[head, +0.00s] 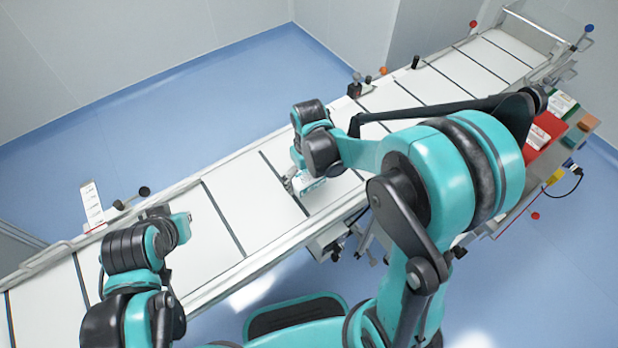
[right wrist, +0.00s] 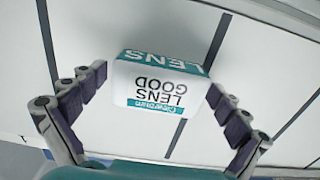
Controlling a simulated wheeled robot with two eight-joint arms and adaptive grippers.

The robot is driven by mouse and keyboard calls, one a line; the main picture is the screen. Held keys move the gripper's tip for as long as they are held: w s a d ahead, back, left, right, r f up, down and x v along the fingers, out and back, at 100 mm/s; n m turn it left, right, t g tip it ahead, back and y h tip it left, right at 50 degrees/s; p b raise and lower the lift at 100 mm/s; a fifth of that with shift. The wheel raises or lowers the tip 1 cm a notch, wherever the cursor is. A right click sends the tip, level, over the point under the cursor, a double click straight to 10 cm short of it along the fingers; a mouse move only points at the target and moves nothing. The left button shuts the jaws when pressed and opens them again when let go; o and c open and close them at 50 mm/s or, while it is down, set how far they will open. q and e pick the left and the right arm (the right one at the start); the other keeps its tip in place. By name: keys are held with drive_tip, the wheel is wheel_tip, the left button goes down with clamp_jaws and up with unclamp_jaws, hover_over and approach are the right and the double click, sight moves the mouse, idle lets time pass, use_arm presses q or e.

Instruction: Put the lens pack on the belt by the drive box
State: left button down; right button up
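The lens pack (right wrist: 158,88), a white and teal box lettered "LENS GOOD", lies between the fingers of my right gripper (right wrist: 157,80) in the right wrist view. The fingers are apart on either side of it. A narrow gap shows at the left fingertip; contact on the right is unclear. In the head view the pack (head: 311,184) shows partly beside my right gripper (head: 292,184), over the near part of the white belt (head: 245,205). My left gripper (head: 184,226) is over the belt further left, its fingers unclear. I cannot tell which part is the drive box.
A white panel (head: 92,205) stands at the belt's far edge on the left. Dark fittings (head: 355,87) sit on the far rail. A red tray (head: 543,137) is on the right. The belt between my arms is clear.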

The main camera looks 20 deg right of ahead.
sight(309, 177)
drive_tip(key=shift+r, duration=0.3)
wheel_tip(309, 177, up, 12)
drive_tip(key=p, duration=0.4)
drive_tip(key=s+d+r+m+t, duration=0.2)
drive_tip(key=s+t, duration=0.1)
drive_tip(key=s, duration=0.2)
drive_tip(key=s+d+r+m+t, duration=0.2)
drive_tip(key=s+t, duration=0.2)
drive_tip(key=s, duration=0.1)
drive_tip(key=shift+s+d, duration=0.15)
drive_tip(key=shift+d, duration=0.2)
